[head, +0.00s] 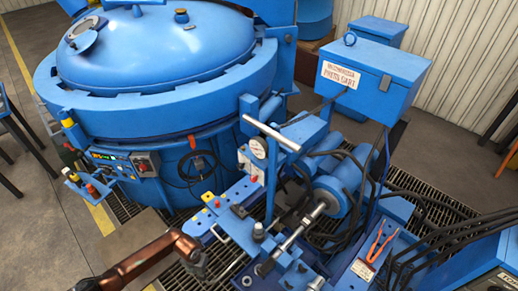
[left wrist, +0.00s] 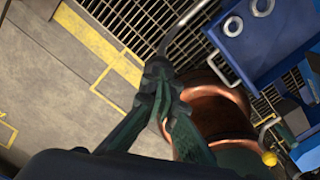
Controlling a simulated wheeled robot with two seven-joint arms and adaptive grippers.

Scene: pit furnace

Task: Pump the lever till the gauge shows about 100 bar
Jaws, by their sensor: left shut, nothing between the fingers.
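A white round gauge (head: 258,148) is on the blue press cart in the head view; its reading is too small to make out. A pale crossbar (head: 272,136) sits just above it on an upright blue bar and looks like the lever's handle. My left gripper (head: 197,262) is low at the cart's left front, well below and left of the crossbar. It is shut and empty. In the left wrist view its closed fingertips (left wrist: 158,70) overlap the end of a curved metal rod (left wrist: 182,30); I cannot tell whether they touch. My right gripper is not in view.
A blue round furnace (head: 165,95) fills the back left. A blue box (head: 375,78) with a press cart sign stands at the back right. Black hoses (head: 428,232) loop at the right. Floor grating (left wrist: 130,25) and yellow floor marking (left wrist: 90,42) lie below the gripper.

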